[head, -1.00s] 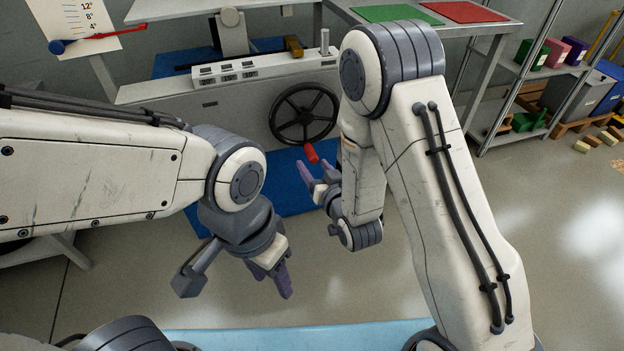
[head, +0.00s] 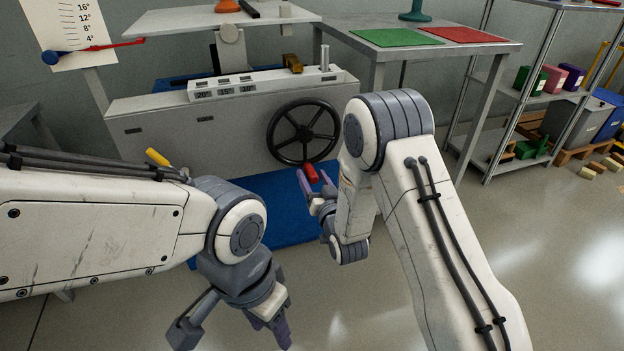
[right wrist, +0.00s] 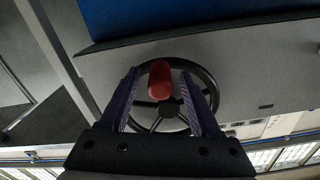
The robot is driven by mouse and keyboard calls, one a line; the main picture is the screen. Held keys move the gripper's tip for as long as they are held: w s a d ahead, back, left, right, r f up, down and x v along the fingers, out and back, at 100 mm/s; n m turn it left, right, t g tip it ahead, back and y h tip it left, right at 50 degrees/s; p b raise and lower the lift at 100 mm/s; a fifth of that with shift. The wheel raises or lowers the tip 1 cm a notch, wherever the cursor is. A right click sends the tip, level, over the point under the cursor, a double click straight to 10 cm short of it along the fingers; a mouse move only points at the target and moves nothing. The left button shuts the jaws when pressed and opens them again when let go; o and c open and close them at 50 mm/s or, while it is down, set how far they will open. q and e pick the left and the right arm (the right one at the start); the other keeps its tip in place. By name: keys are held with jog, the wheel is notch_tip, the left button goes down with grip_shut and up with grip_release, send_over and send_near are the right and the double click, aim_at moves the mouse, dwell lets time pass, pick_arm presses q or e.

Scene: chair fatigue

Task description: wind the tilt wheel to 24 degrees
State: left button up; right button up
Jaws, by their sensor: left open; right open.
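The black tilt wheel (head: 303,131) is on the front of a grey machine, with a red handle (head: 311,173) at its lower rim. In the right wrist view, the red handle (right wrist: 160,80) shows between the fingers, in front of the wheel (right wrist: 208,88). My right gripper (head: 316,186) is open beside the handle; its fingers (right wrist: 160,103) stand on both sides with gaps. A scale sheet (head: 75,20) at upper left has a red pointer (head: 115,44) near the 4° mark. My left gripper (head: 270,325) is open and empty, low and away from the machine.
A block marked 20°, 15°, 10° (head: 235,88) sits on the machine. A blue mat (head: 275,205) lies below. A table with green (head: 398,38) and red (head: 463,34) panels stands right of the machine. A shelf (head: 490,150) is farther right. A yellow handle (head: 157,157) sticks up behind my left arm.

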jog(key=shift+w+a, duration=0.1)
jog(key=shift+w, duration=0.35)
grip_shut()
dwell(1.1)
